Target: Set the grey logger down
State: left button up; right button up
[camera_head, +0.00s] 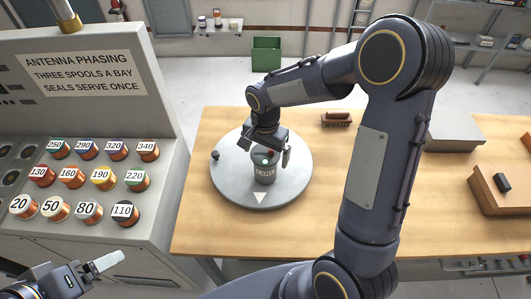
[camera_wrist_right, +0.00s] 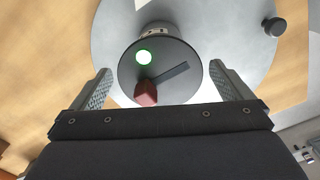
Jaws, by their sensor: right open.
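The grey logger (camera_head: 264,174), a dark grey can with a white label, stands upright on the round grey turntable (camera_head: 230,187). In the right wrist view the logger (camera_wrist_right: 178,62) shows its dark lid with a lit green spot, a dark bar and a red block. My right gripper (camera_head: 265,151) is open above the logger. In the wrist view its fingers (camera_wrist_right: 161,75) stand on either side of the lid, with a gap at each side. My left gripper (camera_head: 104,263) is at the lower left, away from the logger; its jaw opening is unclear.
A small black knob (camera_head: 215,155) sits on the turntable's left edge. The wooden table (camera_head: 210,122) has free room around the turntable. A console with numbered spools (camera_head: 100,178) stands at left. A brown block (camera_head: 336,119) lies behind; a wooden box (camera_head: 490,195) is at right.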

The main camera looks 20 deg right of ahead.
notch_tip(320, 180, up, 9)
jog(key=p, duration=0.5)
pick_arm(q)
notch_tip(320, 180, up, 6)
jog(key=shift+r, duration=0.15)
pick_arm(e)
jog(key=s+r+n+t+y, duration=0.2)
jog(key=s+r+n, duration=0.2)
jog(key=s, duration=0.6)
jog(key=s+r+n+t+y, duration=0.1)
jog(key=s+r+n+t, duration=0.2)
jog(key=s, duration=0.7)
notch_tip(320, 180, up, 3)
jog(key=shift+s+a+r+n+t+y, duration=0.1)
jog(key=shift+s+a+n+t+y, duration=0.25)
jog(key=shift+n, duration=0.65)
pick_arm(q)
notch_tip(320, 180, down, 4)
jog(key=b, duration=0.4)
pick_arm(e)
notch_tip(320, 180, down, 4)
jog(key=shift+f, duration=0.1)
